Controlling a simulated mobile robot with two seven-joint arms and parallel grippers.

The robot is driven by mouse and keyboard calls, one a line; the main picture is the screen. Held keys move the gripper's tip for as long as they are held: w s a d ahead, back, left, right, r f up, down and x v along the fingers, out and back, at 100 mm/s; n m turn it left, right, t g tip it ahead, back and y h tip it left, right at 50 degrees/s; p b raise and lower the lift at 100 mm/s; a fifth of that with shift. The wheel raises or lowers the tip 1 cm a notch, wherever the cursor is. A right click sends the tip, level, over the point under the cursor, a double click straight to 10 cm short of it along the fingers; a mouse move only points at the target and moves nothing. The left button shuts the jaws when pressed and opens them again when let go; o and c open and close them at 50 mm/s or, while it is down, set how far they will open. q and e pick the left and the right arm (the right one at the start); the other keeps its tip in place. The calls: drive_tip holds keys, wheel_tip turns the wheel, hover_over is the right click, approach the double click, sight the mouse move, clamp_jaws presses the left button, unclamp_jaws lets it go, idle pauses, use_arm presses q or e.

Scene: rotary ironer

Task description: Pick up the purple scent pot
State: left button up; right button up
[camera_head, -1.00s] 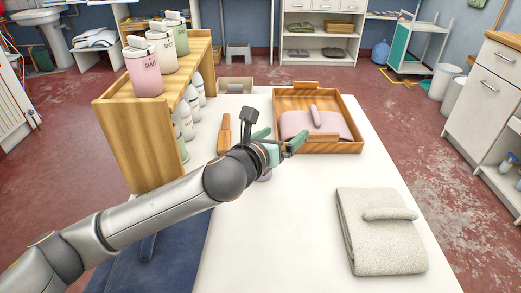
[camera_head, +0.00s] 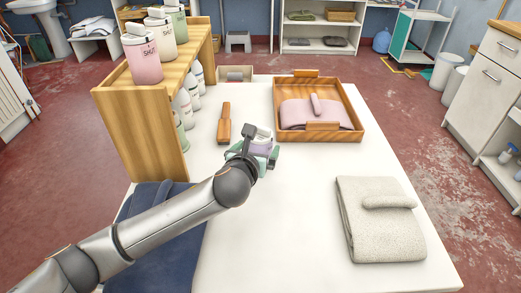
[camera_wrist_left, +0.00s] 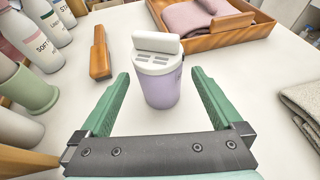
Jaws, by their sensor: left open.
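The purple scent pot (camera_wrist_left: 161,85) stands upright on the white table in the left wrist view. It has a white slotted top with a raised white flap. My left gripper (camera_wrist_left: 160,82) is open, with one green finger on each side of the pot's near part and visible gaps between. In the head view the pot (camera_head: 262,148) shows only partly, behind the left gripper (camera_head: 262,158) and wrist. My right gripper is in neither view.
A wooden tray (camera_head: 355,147) with a folded pink cloth (camera_head: 330,113) stands behind. A wooden-handled tool (camera_head: 224,124) lies left of the pot. A wooden shelf (camera_head: 135,120) with pots and bottles stands left. A folded grey towel (camera_head: 375,230) lies front right.

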sight(261, 126)
use_arm(q)
drive_tip(key=shift+f+x, duration=0.1)
drive_tip(key=shift+x, duration=1.25)
drive_tip(key=shift+f+x, duration=0.15)
drive_tip(key=shift+x, duration=1.15)
drive_tip(key=shift+a, duration=0.1)
drive_tip(key=shift+c, duration=0.4)
drive_tip(key=c, duration=1.3)
wheel_tip(261, 126, up, 10)
drive_tip(key=shift+r, duration=0.1)
wheel_tip(261, 126, down, 7)
drive_tip(key=shift+f, duration=0.1)
drive_tip(key=shift+f, duration=1.3)
